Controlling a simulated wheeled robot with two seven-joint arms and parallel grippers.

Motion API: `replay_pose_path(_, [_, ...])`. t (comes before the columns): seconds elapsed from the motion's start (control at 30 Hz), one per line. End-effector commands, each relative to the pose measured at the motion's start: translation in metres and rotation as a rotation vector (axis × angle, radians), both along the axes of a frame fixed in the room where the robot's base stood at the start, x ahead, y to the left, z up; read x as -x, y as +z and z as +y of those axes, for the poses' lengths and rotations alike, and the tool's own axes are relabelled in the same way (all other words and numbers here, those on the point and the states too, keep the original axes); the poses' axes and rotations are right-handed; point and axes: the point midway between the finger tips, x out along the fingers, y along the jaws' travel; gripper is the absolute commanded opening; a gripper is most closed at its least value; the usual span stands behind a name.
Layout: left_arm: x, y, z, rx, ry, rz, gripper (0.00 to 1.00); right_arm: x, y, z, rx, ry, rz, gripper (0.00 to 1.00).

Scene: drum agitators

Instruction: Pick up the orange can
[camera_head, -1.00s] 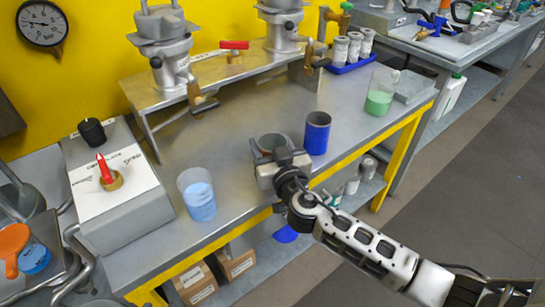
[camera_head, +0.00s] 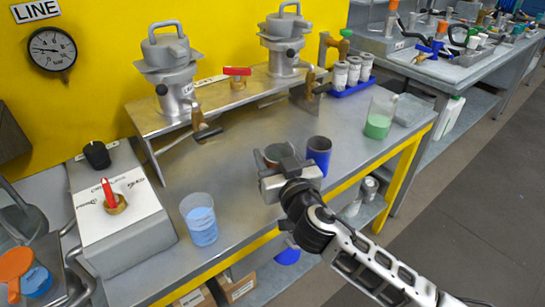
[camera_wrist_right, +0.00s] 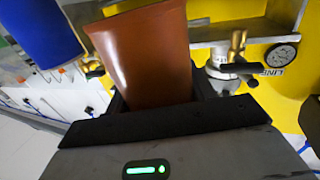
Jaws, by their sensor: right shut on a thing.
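The orange can (camera_head: 277,152) is a reddish-brown, open-topped cylinder above the front part of the metal bench (camera_head: 250,128). In the head view my right gripper (camera_head: 280,167) covers its lower part. In the right wrist view the can (camera_wrist_right: 145,55) stands between the jaws, which are shut on it. Its lower end is hidden behind the gripper body. The can appears raised off the bench. My left gripper is not in view.
A blue can (camera_head: 319,154) stands close to the right of my right gripper. A beaker of blue liquid (camera_head: 201,222) is to the left, and a beaker of green liquid (camera_head: 379,118) to the right. A metal shelf (camera_head: 190,112) with two agitators stands behind.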

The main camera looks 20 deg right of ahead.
Motion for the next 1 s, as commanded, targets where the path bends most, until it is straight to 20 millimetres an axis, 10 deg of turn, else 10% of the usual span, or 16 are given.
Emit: replay_pose_path(1.0, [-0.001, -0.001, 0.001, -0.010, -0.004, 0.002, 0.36, 0.101, 0.063, -0.008, 0.000, 0.000, 0.001, 0.30])
